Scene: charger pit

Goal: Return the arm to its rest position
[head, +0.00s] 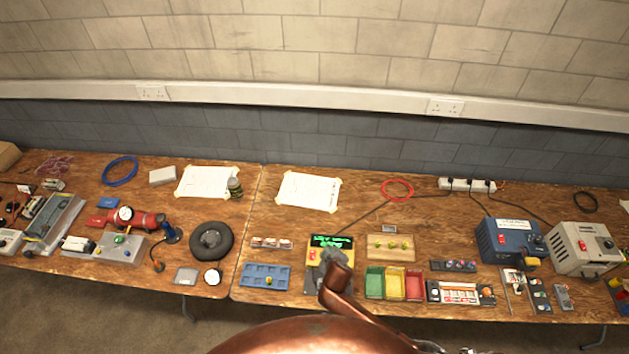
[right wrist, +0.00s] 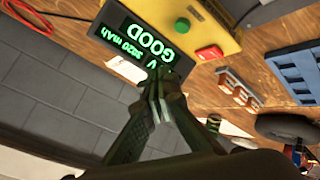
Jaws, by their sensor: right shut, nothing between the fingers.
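My right gripper (head: 331,256) is shut and empty, above the battery tester (head: 343,242) on the workbench. In the right wrist view its closed fingers (right wrist: 158,80) point at the tester's dark display (right wrist: 148,45), which shows upside down with green text reading GOOD and a mAh figure. The tester has a yellow body with a red button (right wrist: 209,52). In the head view my gripper and copper-coloured arm hide part of the tester. I cannot tell how far the fingertips are from it. My left gripper is not in view.
A blue tray (head: 252,277) lies left of the tester. Green, yellow and red bins (head: 394,270) stand close on its right, with a wooden battery board (head: 391,248) behind them. Boxy power units (head: 583,248) and tools fill the bench's ends.

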